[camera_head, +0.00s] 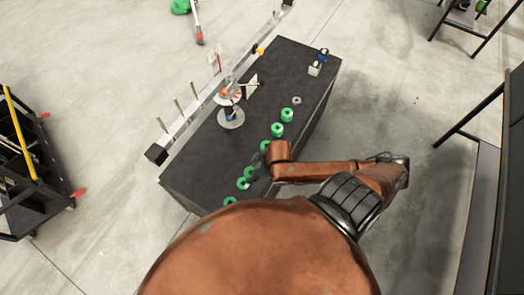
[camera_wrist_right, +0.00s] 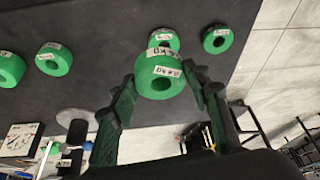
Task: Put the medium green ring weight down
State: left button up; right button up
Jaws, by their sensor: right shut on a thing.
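The medium green ring weight (camera_wrist_right: 160,82), with a white label, is between the two fingers of my right gripper (camera_wrist_right: 160,74) in the wrist view. The gripper is shut on it. The ring looks larger than the other rings and overlaps one behind it; I cannot tell whether it touches the table. In the head view my right gripper (camera_head: 257,181) is dark and partly hidden by my arm, over the near part of the black table (camera_head: 205,165). My left gripper is not in view.
Other green rings stand along the table's right side, such as one (camera_head: 287,115) farther up and one (camera_head: 229,201) at the near end. A metal stand with a disc base (camera_head: 231,118) and a long rail with pegs (camera_head: 195,112) are to the left.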

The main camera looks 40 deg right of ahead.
jog(key=w+d+f, duration=0.2)
jog(key=w+d+f+b, duration=0.1)
jog(key=w+d+f, duration=0.1)
jog(key=d+f, duration=0.1)
jog(key=w+d+f, duration=0.2)
jog(key=shift+d+f, duration=0.15)
jog(key=shift+f, duration=0.1)
jog(key=shift+w+d+f, duration=0.1)
jog(key=shift+d+f, duration=0.05)
jog(key=shift+f, duration=0.05)
notch_tip(320, 180, down, 3)
jog(key=shift+f+b, duration=0.2)
jog(key=shift+b, duration=0.3)
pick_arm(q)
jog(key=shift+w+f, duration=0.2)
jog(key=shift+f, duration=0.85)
pick_arm(e)
jog(key=o, duration=0.5)
jog(key=shift+f, duration=0.1)
jog(key=o, duration=0.5)
jog(key=shift+c, duration=0.2)
